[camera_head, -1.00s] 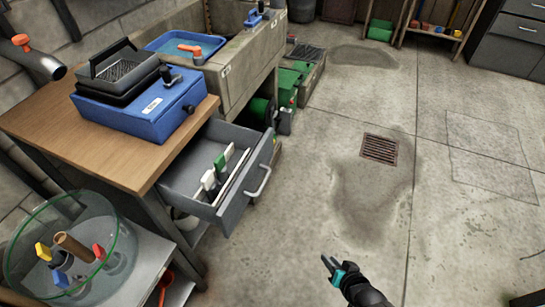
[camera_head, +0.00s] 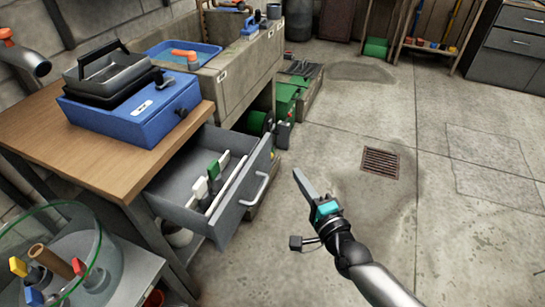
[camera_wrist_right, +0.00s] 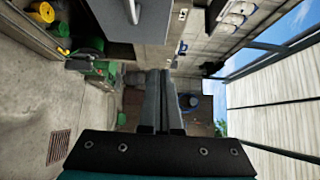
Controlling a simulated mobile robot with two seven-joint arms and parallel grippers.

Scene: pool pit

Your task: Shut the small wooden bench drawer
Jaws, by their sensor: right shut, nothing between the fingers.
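A grey drawer (camera_head: 235,214) hangs open under the wooden bench top (camera_head: 60,128). It has a bar handle (camera_head: 262,187) on its front and holds upright white and green items (camera_head: 206,180). My right gripper (camera_head: 299,178) is shut and empty, in front of and to the right of the drawer, apart from the handle. In the right wrist view the shut fingers (camera_wrist_right: 159,78) point away from the camera. A grey front with a handle (camera_wrist_right: 131,10), seemingly the drawer's, shows at the top of that view.
A blue case (camera_head: 135,112) with a black tray on it stands on the bench. A glass bowl (camera_head: 108,262) stands at lower left. A stone sink (camera_head: 240,72) and green equipment (camera_head: 288,97) are behind the drawer. The floor around a drain grate (camera_head: 381,162) is clear.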

